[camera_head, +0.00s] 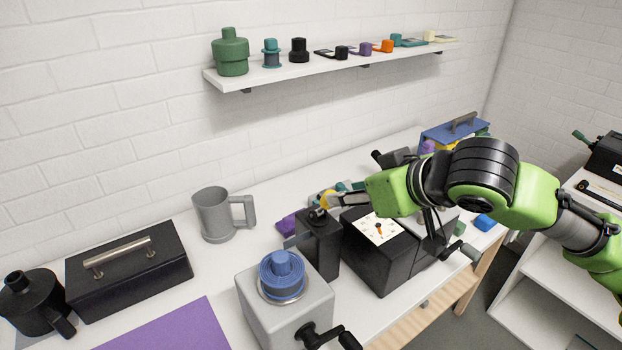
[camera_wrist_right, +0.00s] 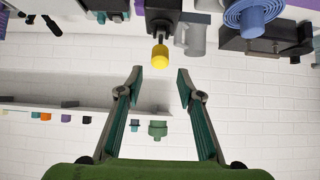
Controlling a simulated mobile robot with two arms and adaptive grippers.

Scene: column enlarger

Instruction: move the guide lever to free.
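A short lever with a yellow knob (camera_head: 325,201) stands on a dark upright block (camera_head: 319,246) in the middle of the bench. In the right wrist view, the yellow knob (camera_wrist_right: 160,57) sits on a dark stem. I take this to be the guide lever; no label on it is readable. My right gripper (camera_head: 337,197) is at the knob, partly hidden behind its own green wrist. In the wrist view, the right gripper (camera_wrist_right: 159,78) is open, with the knob centred just beyond its fingertips; contact does not show. My left gripper is out of view.
A black box with a white dial plate (camera_head: 383,231) stands right of the lever. A grey block with a blue stepped knob (camera_head: 282,274) stands in front, with a grey mug (camera_head: 214,214) behind left. A wall shelf (camera_head: 300,75) holds several small parts.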

